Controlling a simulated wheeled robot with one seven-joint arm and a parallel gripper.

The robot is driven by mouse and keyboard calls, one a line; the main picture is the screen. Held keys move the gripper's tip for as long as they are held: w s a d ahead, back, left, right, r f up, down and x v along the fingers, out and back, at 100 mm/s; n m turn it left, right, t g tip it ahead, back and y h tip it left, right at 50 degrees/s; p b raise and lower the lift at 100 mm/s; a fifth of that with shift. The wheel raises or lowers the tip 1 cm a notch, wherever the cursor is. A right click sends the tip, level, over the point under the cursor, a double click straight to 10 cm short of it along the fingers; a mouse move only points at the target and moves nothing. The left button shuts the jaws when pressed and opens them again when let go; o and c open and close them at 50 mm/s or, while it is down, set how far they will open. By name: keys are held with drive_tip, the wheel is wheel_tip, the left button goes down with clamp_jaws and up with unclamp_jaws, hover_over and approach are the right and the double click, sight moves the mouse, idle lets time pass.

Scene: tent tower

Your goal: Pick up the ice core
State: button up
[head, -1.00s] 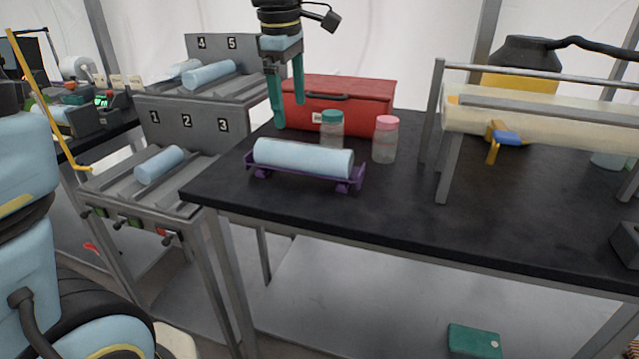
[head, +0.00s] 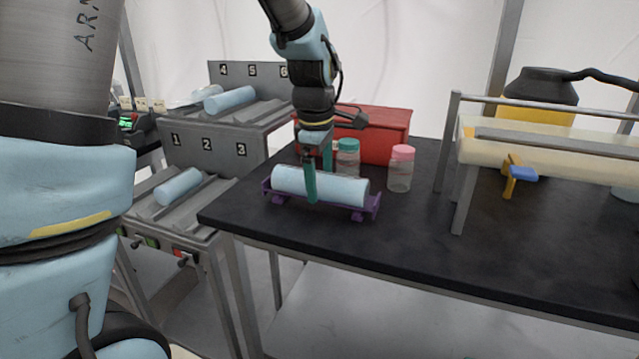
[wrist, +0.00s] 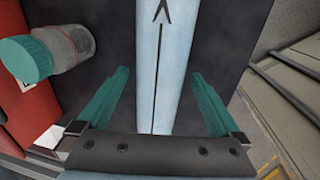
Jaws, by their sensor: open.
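A pale blue ice core (head: 335,183) lies lengthwise on a purple cradle (head: 369,208) on the black table. In the wrist view, the ice core (wrist: 160,65) shows a black arrow along its length and runs between my two fingers. My gripper (head: 318,180) is open, with its teal fingers on either side of the core, one in front and one behind. In the wrist view, my gripper (wrist: 160,88) has clear gaps between both fingers and the core. The rear finger is partly hidden in the head view.
A teal-lidded jar (head: 347,158) stands close behind the core, and a pink-lidded jar (head: 400,170) to its right. A red box (head: 385,135) is behind them. A numbered rack (head: 215,150) with other cores stands left. Front table area is clear.

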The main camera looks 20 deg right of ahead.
drive_tip(key=shift+f, duration=0.1)
drive_tip(key=shift+c, duration=0.2)
clamp_jaws()
idle(0.5)
